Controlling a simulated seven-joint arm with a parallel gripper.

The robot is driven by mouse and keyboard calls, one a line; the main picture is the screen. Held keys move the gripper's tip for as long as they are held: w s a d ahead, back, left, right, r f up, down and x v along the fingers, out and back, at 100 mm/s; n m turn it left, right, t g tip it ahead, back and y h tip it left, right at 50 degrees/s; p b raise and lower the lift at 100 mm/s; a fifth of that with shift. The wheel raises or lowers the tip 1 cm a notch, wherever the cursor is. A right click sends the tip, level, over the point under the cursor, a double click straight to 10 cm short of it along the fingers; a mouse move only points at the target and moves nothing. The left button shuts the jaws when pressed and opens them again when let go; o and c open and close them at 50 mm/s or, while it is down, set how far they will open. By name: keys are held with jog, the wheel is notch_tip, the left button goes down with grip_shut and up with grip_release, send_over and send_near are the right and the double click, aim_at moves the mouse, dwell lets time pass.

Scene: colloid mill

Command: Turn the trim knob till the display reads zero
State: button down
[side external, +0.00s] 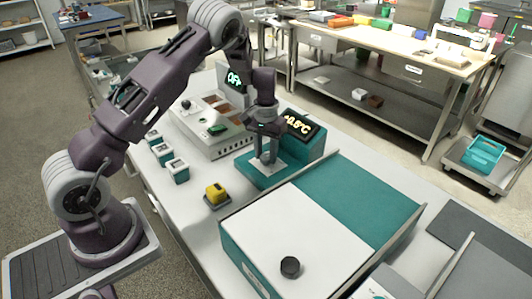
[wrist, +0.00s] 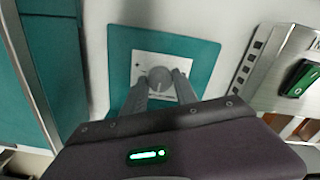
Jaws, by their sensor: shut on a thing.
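The trim knob (wrist: 160,78) is a round grey knob on a white plate set in a teal panel. My gripper (wrist: 161,86) is shut on the knob, with one finger on each side of it in the wrist view. In the side external view my gripper (side external: 267,158) points straight down at the teal unit, and its fingers hide most of the knob. The display (side external: 299,125) on the raised back of that unit is black with pale digits and appears to read +0.5°C.
A large teal and white box with a black knob (side external: 290,267) stands in front. A steel unit with a lit screen (side external: 234,78) stands behind left. A yellow block (side external: 216,193) and several small white-and-teal blocks (side external: 177,170) sit on the table to the left.

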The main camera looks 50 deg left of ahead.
jog(key=shift+n, duration=3.1)
jog(key=c, duration=1)
grip_release()
jog(key=shift+o, duration=0.2)
